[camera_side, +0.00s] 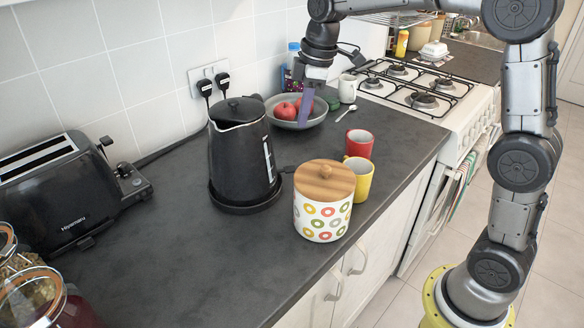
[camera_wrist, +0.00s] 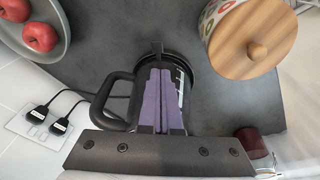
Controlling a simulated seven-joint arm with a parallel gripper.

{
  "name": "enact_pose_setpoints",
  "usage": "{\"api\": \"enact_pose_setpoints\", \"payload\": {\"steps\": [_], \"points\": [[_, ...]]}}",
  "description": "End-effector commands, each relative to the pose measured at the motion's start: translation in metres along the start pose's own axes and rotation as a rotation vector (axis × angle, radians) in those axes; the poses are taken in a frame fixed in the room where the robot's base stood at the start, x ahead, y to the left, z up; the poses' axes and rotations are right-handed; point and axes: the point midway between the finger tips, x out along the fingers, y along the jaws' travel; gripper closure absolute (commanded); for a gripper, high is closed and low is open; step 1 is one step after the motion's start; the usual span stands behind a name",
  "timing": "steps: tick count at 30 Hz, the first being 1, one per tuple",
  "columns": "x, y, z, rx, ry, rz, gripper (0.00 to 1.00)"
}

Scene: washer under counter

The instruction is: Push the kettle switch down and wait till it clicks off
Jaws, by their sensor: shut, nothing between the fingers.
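The black kettle (camera_side: 240,155) stands upright on its round base on the dark counter, with a level window on its right side. In the wrist view its loop handle (camera_wrist: 108,97) shows left of my fingers, and the fingers cover much of its body. I cannot make out the switch clearly in either view. My gripper (camera_side: 304,118) has purple fingers pointing down, to the right of the kettle and in front of the fruit bowl in the side view. In the wrist view the fingers (camera_wrist: 160,74) are together and empty. They look apart from the kettle.
A patterned canister (camera_side: 322,222) with a wooden lid, a yellow mug (camera_side: 358,181) and a red mug (camera_side: 359,144) stand right of the kettle. A grey bowl (camera_side: 318,118) holds red apples behind. A toaster (camera_side: 62,190) is left.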

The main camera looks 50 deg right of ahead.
Motion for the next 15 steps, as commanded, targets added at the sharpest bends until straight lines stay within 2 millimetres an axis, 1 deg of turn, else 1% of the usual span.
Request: {"api": "enact_pose_setpoints", "payload": {"steps": [1, 3, 6, 10, 15], "points": [[0.013, 0.006, -0.003, 0.006, -0.014, -0.017, 1.0], [0.027, 0.012, -0.004, 0.012, -0.029, -0.034, 1.0], [0.043, 0.015, -0.003, 0.018, -0.051, -0.059, 1.0], [0.055, 0.016, -0.001, 0.023, -0.067, -0.078, 1.0], [0.056, 0.016, 0.0, 0.025, -0.069, -0.08, 1.0]]}}
